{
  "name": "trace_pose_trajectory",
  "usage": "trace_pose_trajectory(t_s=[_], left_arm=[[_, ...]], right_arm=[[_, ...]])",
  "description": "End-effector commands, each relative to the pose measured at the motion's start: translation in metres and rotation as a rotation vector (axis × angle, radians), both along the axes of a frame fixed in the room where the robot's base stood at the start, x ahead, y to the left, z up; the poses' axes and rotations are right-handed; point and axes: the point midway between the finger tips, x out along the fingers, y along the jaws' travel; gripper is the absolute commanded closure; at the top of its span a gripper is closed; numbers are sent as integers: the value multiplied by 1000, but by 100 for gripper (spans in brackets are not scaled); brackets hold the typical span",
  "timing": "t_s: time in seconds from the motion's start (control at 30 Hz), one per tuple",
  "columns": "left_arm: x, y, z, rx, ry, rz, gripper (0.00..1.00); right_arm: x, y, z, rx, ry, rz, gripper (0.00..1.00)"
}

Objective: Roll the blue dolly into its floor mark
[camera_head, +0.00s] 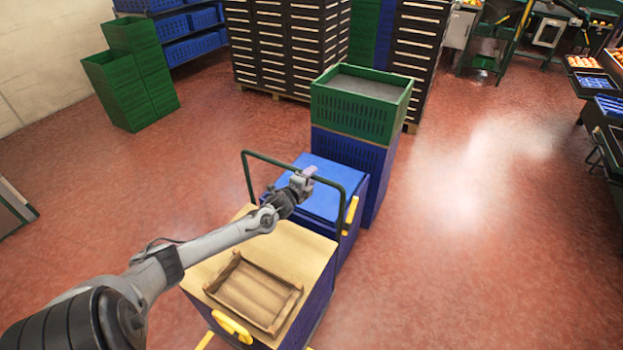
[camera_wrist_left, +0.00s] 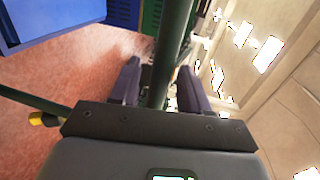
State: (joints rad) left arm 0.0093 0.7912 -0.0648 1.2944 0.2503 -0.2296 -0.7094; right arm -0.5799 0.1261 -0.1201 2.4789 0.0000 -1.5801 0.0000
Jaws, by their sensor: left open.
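The blue dolly (camera_head: 318,190) stands mid-view in the head view, with a flat blue top and a dark green push bar (camera_head: 258,154) rising at its near end. My left gripper (camera_head: 305,178) is at the top rail of this bar, with its arm reaching over from the lower left. In the left wrist view the open fingers (camera_wrist_left: 160,88) stand on either side of the green bar (camera_wrist_left: 175,40), which passes between them; I cannot tell whether either touches it. I cannot make out the floor mark. My right gripper is not in view.
A wood-topped blue unit (camera_head: 210,270) with a shallow wooden tray (camera_head: 222,297) stands close in front of the dolly. Green (camera_head: 362,118) and blue crates stand just behind it. Dark drawer stacks (camera_head: 285,45) stand farther back. The red floor (camera_head: 470,260) at right is open.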

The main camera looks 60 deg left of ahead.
Motion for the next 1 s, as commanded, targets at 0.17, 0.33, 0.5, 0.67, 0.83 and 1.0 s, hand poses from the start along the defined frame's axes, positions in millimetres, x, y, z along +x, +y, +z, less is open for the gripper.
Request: trace_pose_trajectory(t_s=[0.17,0.33,0.5,0.67,0.83,1.0], left_arm=[[8,4,-2,-1,0,1,54],[10,5,-2,-1,1,-1,54],[10,5,-2,-1,1,-1,54],[10,5,-2,-1,1,-1,74],[10,5,-2,0,1,0,100],[10,5,-2,0,1,0,100]], right_arm=[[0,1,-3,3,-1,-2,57],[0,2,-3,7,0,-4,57],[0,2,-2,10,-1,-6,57],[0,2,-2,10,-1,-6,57],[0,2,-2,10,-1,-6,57],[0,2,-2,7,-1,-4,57]])
